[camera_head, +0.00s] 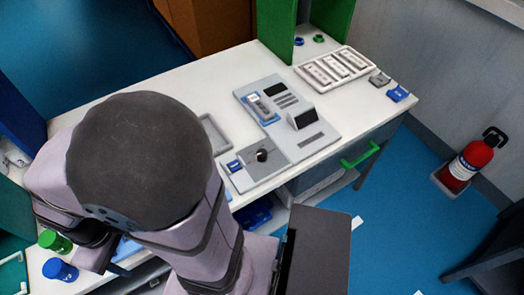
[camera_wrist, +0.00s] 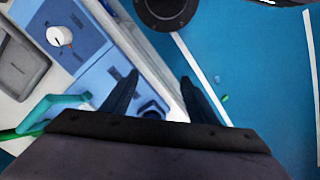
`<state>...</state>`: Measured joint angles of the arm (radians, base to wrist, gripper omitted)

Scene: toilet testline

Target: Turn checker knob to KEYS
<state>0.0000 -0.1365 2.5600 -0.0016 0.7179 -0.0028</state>
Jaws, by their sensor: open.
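The checker knob (camera_head: 262,155) sits on a grey panel at the front of the checker unit (camera_head: 322,142) on the white table. In the wrist view the knob (camera_wrist: 60,36) is a round white dial with a small red mark near it, at the upper left. Its labels are too small to read. My gripper (camera_wrist: 159,76) is open and empty, with two dark fingers pointing up the picture. It is to the right of the knob and apart from it, over the table's front edge. In the head view my arm hides much of the left of the table, and the fingers cannot be made out.
A grey tray (camera_head: 213,133) lies left of the checker. A white rack (camera_head: 335,68) stands at the back right, near small grey and blue blocks. A green handle (camera_head: 361,154) juts from the table front. Green and blue round containers (camera_head: 58,258) stand at lower left.

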